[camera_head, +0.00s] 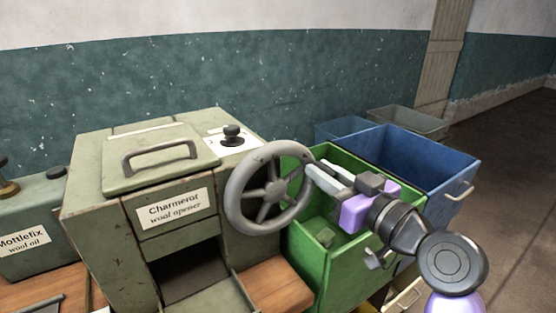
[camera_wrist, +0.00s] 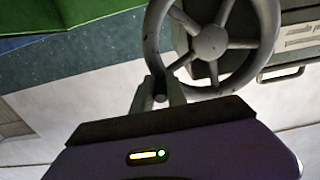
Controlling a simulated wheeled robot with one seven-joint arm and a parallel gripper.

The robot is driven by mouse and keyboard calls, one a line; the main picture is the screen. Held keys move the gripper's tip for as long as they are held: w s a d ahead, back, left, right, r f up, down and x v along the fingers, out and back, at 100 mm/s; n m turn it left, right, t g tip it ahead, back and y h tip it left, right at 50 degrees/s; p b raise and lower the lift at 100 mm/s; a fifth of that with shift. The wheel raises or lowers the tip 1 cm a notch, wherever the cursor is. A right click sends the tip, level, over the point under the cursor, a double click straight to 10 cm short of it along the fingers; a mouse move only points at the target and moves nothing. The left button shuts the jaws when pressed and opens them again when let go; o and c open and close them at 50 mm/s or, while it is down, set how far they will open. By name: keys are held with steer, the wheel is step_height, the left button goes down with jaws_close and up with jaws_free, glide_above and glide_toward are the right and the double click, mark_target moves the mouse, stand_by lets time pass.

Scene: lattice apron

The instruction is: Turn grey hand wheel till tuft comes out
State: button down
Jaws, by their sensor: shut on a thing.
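The grey hand wheel (camera_head: 273,189), with several spokes, stands on the right side of the green-grey wool opener (camera_head: 97,188). It also shows in the wrist view (camera_wrist: 209,42). My gripper (camera_head: 314,174) reaches in from the right and is shut on the wheel at its rim. In the wrist view my gripper (camera_wrist: 160,92) has its fingers on either side of a small grey piece at the rim; whether this is a handle or the rim itself I cannot tell. The opener's front mouth (camera_head: 189,273) is dark, and no tuft shows there.
A green bin (camera_head: 349,268) stands under my gripper, right of the opener. A blue bin (camera_head: 408,158) is behind it. A black knob (camera_head: 232,136) and a lid handle (camera_head: 160,155) top the opener. A wool oil box (camera_head: 38,222) stands left. Open floor lies far right.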

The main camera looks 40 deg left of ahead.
mark_target(307, 197)
steer(key=shift+w+d+f, duration=0.1)
steer(key=shift+w+f, duration=0.1)
steer(key=shift+f, duration=0.05)
step_height(307, 197, down, 4)
steer(key=b, duration=0.3)
steer(key=shift+w+b, duration=0.15)
steer(key=shift+b, duration=0.25)
steer(key=shift+r, duration=0.15)
steer(key=f+b, duration=0.1)
steer(key=f, duration=0.1)
steer(key=s+f+b, duration=0.1)
steer(key=shift+a+f+b, duration=0.2)
steer(key=shift+f+b, duration=0.15)
steer(key=shift+b, duration=0.05)
steer(key=shift+s+r, duration=0.1)
steer(key=shift+a, duration=0.1)
